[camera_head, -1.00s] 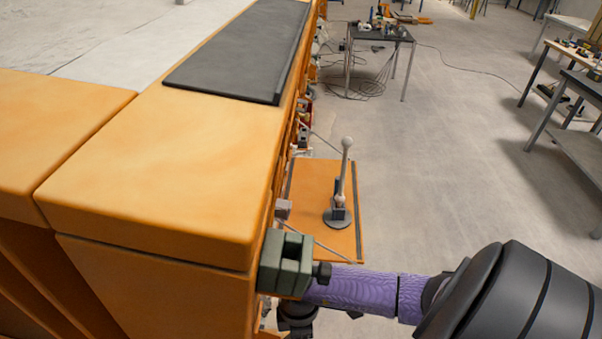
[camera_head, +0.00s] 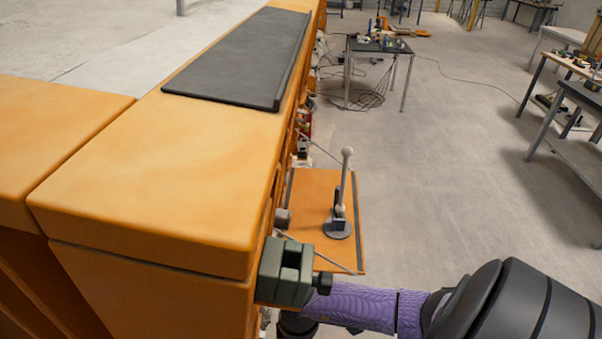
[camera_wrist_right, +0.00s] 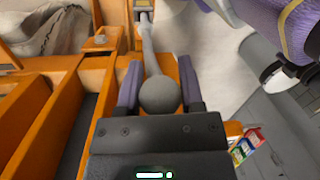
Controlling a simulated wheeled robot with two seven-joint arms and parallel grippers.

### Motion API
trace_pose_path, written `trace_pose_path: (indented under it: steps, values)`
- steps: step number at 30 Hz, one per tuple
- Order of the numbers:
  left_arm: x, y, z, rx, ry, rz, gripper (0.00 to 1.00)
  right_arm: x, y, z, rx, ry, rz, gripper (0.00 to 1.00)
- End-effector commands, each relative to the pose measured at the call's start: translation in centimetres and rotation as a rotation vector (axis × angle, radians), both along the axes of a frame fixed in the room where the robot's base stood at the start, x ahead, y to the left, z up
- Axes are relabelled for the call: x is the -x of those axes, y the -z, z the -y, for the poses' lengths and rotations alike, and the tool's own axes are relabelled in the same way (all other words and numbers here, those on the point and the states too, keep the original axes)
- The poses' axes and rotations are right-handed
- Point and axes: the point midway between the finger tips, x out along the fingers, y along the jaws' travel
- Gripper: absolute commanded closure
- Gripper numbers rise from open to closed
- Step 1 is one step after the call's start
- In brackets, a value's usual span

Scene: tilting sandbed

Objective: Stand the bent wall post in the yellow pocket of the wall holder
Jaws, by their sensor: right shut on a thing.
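In the right wrist view my right gripper (camera_wrist_right: 160,66) has its two purple fingers shut on a grey ball-ended lever (camera_wrist_right: 159,95). The ball lies between the fingers and the grey shaft runs away towards the top. In the head view my right arm comes in from the lower right, and its gripper is hidden behind the green clamp and the bed's edge. I cannot make out the bent wall post, the wall holder or its yellow pocket in either view. My left gripper is not in view.
The orange sandbed rim (camera_head: 160,170) fills the left, with a dark grey mat (camera_head: 240,60) on it. A green clamp (camera_head: 283,270) sits at its side. An orange side shelf (camera_head: 313,200) carries an upright ball-topped lever (camera_head: 346,185).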

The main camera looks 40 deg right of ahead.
Motion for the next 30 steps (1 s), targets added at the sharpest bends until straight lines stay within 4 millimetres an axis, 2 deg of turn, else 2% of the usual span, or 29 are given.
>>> trace_pose_path:
  steps: [21,30]
  values:
    - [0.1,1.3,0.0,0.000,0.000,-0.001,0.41,-0.1,1.9,0.1,-0.001,-0.001,0.001,1.00]
    - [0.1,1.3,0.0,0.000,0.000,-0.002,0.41,-0.1,2.0,0.1,-0.001,-0.001,0.001,1.00]
